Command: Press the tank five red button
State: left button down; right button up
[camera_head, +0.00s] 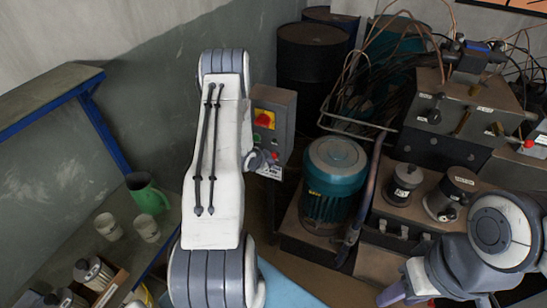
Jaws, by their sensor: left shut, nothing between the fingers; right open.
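A grey control box (283,104) stands behind my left arm, with a red knob on a yellow plate (264,119). A small green button (256,138) and a small red button (275,155) show lower on it. My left gripper (258,160) is shut and empty, close beside the small red button; I cannot tell whether it touches. Another red button (529,143) is on a box at the far right. No tank five label is readable. My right gripper (405,288) is open at the bottom right, far from the control box, partly cut off by the frame.
A teal motor (334,180) stands right of the control box, with a grey machine (440,140) and loose cables beyond. Dark barrels (311,62) stand behind. At left are a blue-edged shelf (45,95), a green jug (148,195) and white cups (109,227).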

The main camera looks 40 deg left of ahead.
pick_arm(q)
jog(key=shift+s, duration=0.15)
jog(key=s, duration=0.2)
jog(key=s+d, duration=0.1)
jog(key=s, duration=0.1)
jog(key=shift+s+d, duration=0.1)
jog(key=shift+s, duration=0.3)
dwell(0.8)
jog(key=w+d+r+g, duration=0.1)
jog(key=d+r+g, duration=0.1)
jog(key=d+r, duration=0.55)
jog(key=w+d+r+g, duration=0.1)
jog(key=d+r, duration=0.4)
jog(key=d, duration=0.6)
jog(key=s+d+r+g+h, duration=0.1)
jog(key=s+d+r, duration=0.35)
jog(key=d, duration=0.25)
jog(key=s+d+r+g+h, duration=0.1)
jog(key=s+d+r+g, duration=0.1)
jog(key=s+d+r, duration=0.3)
jog(key=s+d+r+g, duration=0.1)
jog(key=s+d+r, duration=0.1)
jog(key=s, duration=0.7)
jog(key=s+d+r+m+g, duration=0.1)
jog(key=s+d+r+g, duration=0.1)
jog(key=s+d, duration=0.3)
jog(key=s, duration=0.4)
jog(key=shift+s, duration=0.2)
